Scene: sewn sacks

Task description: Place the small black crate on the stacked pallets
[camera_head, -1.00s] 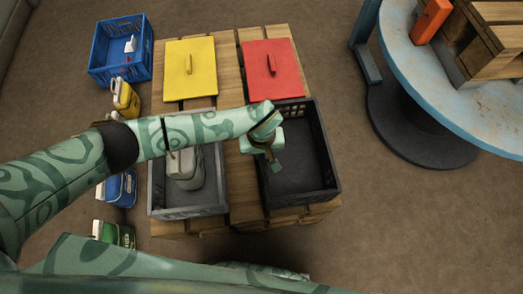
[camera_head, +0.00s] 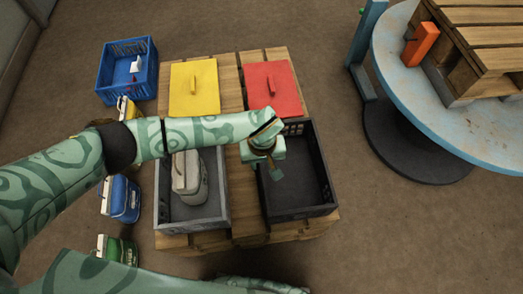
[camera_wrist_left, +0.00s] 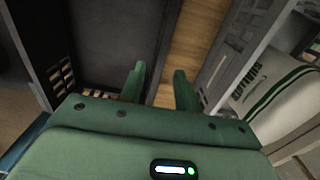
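The small black crate (camera_head: 322,165) sits upright on wooden pallet boards (camera_head: 243,195), right of a grey crate. Its inside looks empty where it shows. My left gripper (camera_head: 277,172) hangs over its left side and hides part of it. In the left wrist view my left gripper (camera_wrist_left: 160,75) is open and empty. Its fingers are near the black crate's (camera_wrist_left: 32,45) side beside the grey crate; I cannot tell whether they touch it. Other wooden pallets (camera_head: 490,40) sit on a round pale-blue table at the upper right. My right gripper is not in view.
Yellow (camera_head: 192,95) and red (camera_head: 283,92) lids lie behind the crates. A blue crate (camera_head: 104,70) and several jugs stand left. An orange block (camera_head: 420,45) is on the round table (camera_head: 440,125). Floor separates it from the crates.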

